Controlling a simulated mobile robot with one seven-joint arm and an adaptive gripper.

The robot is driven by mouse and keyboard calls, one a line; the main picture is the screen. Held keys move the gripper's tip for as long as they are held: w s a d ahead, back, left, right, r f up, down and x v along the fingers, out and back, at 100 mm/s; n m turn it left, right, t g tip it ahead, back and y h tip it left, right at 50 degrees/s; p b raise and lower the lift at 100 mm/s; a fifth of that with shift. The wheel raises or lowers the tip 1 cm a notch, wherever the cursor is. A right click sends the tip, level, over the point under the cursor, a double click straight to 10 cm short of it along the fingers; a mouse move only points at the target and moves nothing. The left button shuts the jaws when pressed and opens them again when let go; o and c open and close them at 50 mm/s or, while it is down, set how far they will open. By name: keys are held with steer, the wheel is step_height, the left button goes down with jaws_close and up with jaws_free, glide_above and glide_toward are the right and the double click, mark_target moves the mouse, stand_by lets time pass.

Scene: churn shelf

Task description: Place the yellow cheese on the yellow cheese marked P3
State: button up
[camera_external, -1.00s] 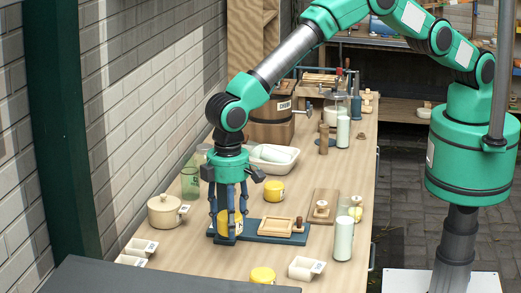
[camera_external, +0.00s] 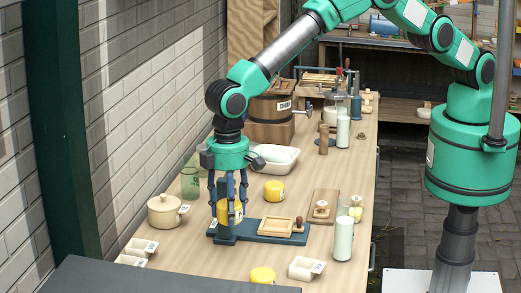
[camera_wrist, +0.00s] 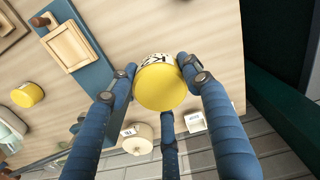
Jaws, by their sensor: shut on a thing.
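My gripper (camera_external: 228,212) is shut on a yellow cheese (camera_wrist: 160,87), a short round block with dark print on its side. It is above the left end of the blue board (camera_external: 270,231); an upright post partly hides it in the external view. A second yellow cheese (camera_external: 273,190) stands on the table behind the board, and also shows in the wrist view (camera_wrist: 27,95). A third yellow cheese (camera_external: 262,275) stands near the front edge. The labels are too small to read, so I cannot tell which is P3.
A wooden tray (camera_external: 276,226) lies on the blue board. A cream lidded pot (camera_external: 164,211) is to the left. White cups (camera_external: 304,267) stand in front, and a tall glass (camera_external: 343,238) is at the right. A white basin (camera_external: 274,159) and wooden churn (camera_external: 270,108) are behind.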

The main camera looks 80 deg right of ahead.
step_height(320, 180, up, 8)
steer(key=s+d+r, duration=0.2)
steer(key=d, duration=1.6)
steer(key=s+d+f+n+p, duration=0.1)
steer(key=s+d, duration=0.8)
steer(key=d, duration=0.5)
steer(key=s+d+f+n+p, duration=0.1)
steer(key=s+d, duration=0.7)
steer(key=d, duration=0.6)
step_height(320, 180, down, 11)
steer(key=shift+a, duration=0.25)
glide_above(274, 184)
steer(key=shift+a+f+p, duration=0.1)
steer(key=shift+f+p, duration=0.3)
steer(key=shift+f, duration=0.3)
